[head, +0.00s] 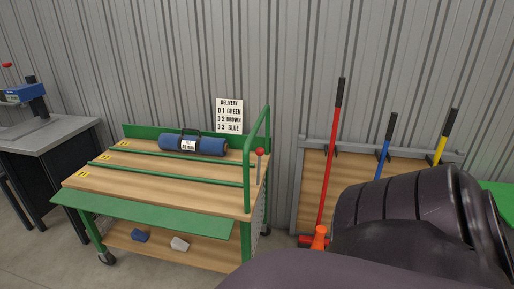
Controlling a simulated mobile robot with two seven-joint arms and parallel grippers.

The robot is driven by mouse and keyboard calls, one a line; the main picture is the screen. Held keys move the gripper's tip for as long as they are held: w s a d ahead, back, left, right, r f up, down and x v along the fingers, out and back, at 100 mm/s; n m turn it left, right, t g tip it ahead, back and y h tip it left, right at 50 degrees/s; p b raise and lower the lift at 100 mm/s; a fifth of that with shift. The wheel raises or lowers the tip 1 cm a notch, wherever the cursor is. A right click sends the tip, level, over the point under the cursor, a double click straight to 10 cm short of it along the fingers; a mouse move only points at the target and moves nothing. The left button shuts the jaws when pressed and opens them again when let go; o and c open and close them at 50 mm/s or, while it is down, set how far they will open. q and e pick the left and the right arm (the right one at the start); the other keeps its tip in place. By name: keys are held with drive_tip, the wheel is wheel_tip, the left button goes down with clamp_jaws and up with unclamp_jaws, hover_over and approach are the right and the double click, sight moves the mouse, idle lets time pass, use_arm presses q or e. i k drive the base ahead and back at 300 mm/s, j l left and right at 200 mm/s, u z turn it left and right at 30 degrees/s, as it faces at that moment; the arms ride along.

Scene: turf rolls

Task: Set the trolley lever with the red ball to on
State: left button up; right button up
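The trolley (165,186) has a wooden top, a green frame and wheels, and stands left of centre in the head view. Its lever with the red ball (260,153) sits at the trolley's right end, beside the green handle frame (248,170). The lever stands about upright, with the ball at its top. I cannot tell from this view whether that is on or off. A dark part of my own arm fills the lower right. Neither of my grippers shows, and none is seen at the lever.
A blue roll (211,146) with a carrier lies on the trolley top. A delivery sign (230,115) is behind it. Long-handled tools, including a red one (331,155), lean on a rack at right. A grey-topped bench (50,128) stands at left.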

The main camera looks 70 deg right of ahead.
sight(259, 152)
drive_tip(key=k+l, duration=0.15)
drive_tip(key=l, duration=0.25)
drive_tip(key=k+l+u, duration=0.15)
drive_tip(key=l, duration=0.3)
drive_tip(key=k+l, duration=0.15)
drive_tip(key=l, duration=0.25)
drive_tip(key=k+l+u, duration=0.1)
drive_tip(key=l, duration=0.3)
